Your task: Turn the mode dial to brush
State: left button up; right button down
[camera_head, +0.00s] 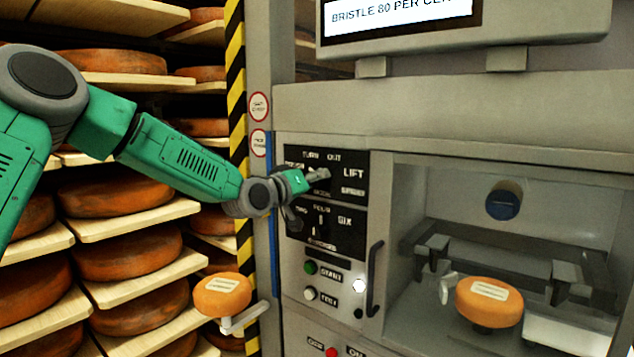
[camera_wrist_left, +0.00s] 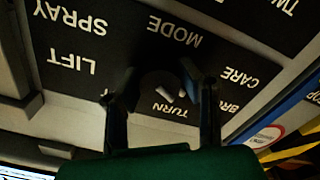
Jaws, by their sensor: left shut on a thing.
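The mode dial (camera_wrist_left: 163,84) is a dark round knob with pale marks on its face, in the left wrist view. The words TURN, CARE, LIFT, SPRAY and a cut-off word starting BR stand around it, with MODE beside it. Its exact setting is unclear. My left gripper (camera_wrist_left: 162,92) is shut on the dial, one finger on each side. In the head view my left gripper (camera_head: 319,175) is at the upper black panel (camera_head: 352,161) and hides the dial. My right gripper is not in view.
A door handle (camera_head: 374,280) stands out to the right. Cheese shelves (camera_head: 130,221) fill the left. A display (camera_head: 400,14) reads BRISTLE 80 PER CENT, partly cut off.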

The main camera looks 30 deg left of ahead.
pick_arm(q)
jog(key=shift+s+f, duration=0.1)
jog(key=shift+f, duration=0.4)
jog(key=o, duration=1)
jog(key=shift+o, duration=0.6)
jog(key=shift+a+r, duration=0.15)
jog(key=shift+a, duration=0.05)
jog(key=s+a, duration=0.1)
jog(key=s, duration=1)
jog(key=shift+s, duration=0.3)
